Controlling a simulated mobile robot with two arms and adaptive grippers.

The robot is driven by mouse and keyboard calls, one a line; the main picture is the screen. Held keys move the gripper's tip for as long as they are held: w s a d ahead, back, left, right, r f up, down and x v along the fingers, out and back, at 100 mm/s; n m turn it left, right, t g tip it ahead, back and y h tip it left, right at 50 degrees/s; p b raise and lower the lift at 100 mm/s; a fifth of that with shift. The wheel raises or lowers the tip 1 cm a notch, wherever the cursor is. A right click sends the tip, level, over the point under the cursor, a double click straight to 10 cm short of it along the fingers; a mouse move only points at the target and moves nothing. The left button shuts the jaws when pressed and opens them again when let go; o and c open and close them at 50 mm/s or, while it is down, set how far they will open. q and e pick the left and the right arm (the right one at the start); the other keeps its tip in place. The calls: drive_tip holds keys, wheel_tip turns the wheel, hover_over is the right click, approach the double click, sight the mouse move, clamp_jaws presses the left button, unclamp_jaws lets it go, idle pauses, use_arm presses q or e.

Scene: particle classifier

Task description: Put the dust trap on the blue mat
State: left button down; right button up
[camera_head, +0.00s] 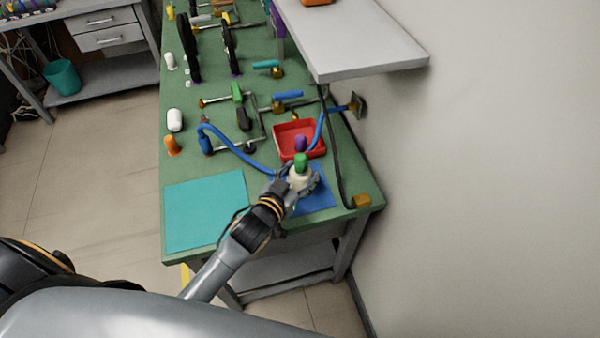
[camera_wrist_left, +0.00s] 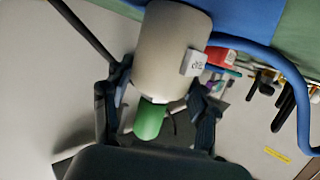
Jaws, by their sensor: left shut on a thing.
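A beige cylinder with a green cap, which I take for the dust trap (camera_head: 299,177), is in my left gripper (camera_head: 303,185) over the blue mat (camera_head: 322,201). In the left wrist view the dust trap (camera_wrist_left: 172,48) carries a small white label, its green cap points toward the palm, and the fingers of the gripper (camera_wrist_left: 160,105) are on both sides of it. The blue mat (camera_wrist_left: 245,18) lies beyond its far end. I cannot tell whether the dust trap touches the mat. My right gripper is not in view.
A blue hose (camera_head: 238,153) runs close by. A teal mat (camera_head: 205,211) lies to the left, bare. A grey shelf (camera_head: 350,45) overhangs the bench at the right.

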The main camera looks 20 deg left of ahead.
use_arm(q)
drive_tip(key=shift+c, duration=2)
unclamp_jaws()
drive_tip(key=shift+f, duration=0.1)
drive_tip(key=shift+r, duration=0.2)
drive_tip(key=b+v, duration=0.1)
drive_tip(key=v, duration=1.1)
drive_tip(key=shift+f, duration=0.1)
